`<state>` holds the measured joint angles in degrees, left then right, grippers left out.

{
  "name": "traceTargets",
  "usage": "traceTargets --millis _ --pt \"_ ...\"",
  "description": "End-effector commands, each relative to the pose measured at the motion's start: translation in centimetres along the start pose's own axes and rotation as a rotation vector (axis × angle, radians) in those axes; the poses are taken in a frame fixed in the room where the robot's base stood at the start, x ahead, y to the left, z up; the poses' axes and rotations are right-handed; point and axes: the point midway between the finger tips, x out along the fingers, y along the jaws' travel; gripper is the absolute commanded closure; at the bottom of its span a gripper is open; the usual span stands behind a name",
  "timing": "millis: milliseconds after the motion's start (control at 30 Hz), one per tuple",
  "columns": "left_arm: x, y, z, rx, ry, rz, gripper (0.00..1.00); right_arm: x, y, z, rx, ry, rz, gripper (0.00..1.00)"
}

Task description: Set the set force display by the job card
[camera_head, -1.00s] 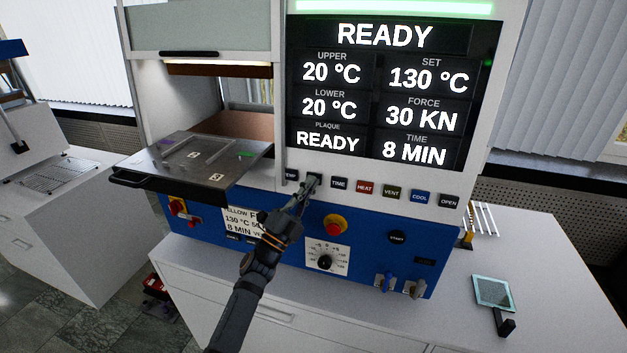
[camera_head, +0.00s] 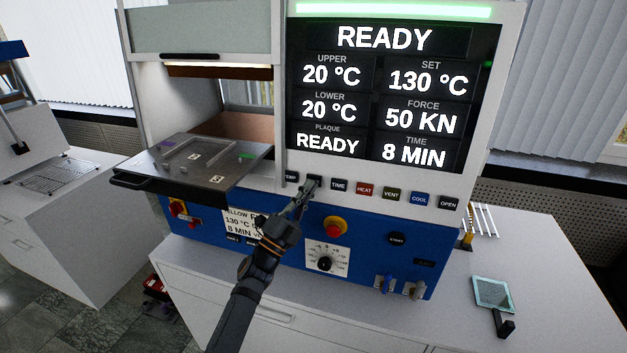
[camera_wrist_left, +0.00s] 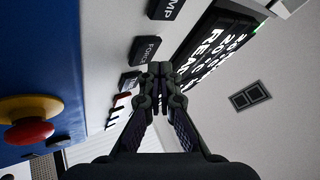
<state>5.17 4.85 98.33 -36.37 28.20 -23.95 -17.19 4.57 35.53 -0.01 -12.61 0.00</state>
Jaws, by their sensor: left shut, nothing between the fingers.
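The press display (camera_head: 381,95) reads READY, upper 20 °C, lower 20 °C, set 130 °C, force 50 KN, plaque READY, time 8 MIN. My left gripper (camera_head: 312,184) is shut and empty, its fingertips at the FORCE button (camera_head: 315,178), which they partly cover. In the left wrist view the shut fingertips (camera_wrist_left: 160,68) are close to the button marked FORCE (camera_wrist_left: 145,50); I cannot tell whether they touch. The job card (camera_head: 238,220) on the blue front panel shows "YELLOW", "130 °C" and "8 MIN"; my gripper hides its right part, including most of any force value. My right gripper is not in view.
The button row holds TIME (camera_head: 339,185), HEAT (camera_head: 365,189), VENT (camera_head: 391,193), COOL (camera_head: 420,198) and OPEN (camera_head: 448,202). Below are a red emergency knob (camera_head: 335,225), a dial (camera_head: 325,262) and START (camera_head: 397,238). A metal plate (camera_head: 190,165) juts out left.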

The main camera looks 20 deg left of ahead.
Motion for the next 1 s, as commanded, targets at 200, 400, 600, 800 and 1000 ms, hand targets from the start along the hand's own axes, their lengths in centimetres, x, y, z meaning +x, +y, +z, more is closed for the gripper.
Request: traceTargets --millis 200,400,600,800,1000 --pt "-0.1 -0.1 -0.1 0.000 0.000 0.000 1.00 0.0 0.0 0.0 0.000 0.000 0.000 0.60" --pt "-0.6 -0.5 -0.4 0.000 0.000 0.001 1.00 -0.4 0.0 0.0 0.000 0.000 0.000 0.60" --pt "-2.0 -1.6 -1.5 0.000 0.000 0.001 1.00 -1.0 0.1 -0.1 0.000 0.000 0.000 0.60" --pt "-3.3 -2.4 -2.4 -0.001 0.000 0.001 1.00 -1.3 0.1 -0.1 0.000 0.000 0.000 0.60" --pt "-3.6 -2.6 -2.6 0.000 0.000 0.000 1.00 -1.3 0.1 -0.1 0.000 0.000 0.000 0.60"
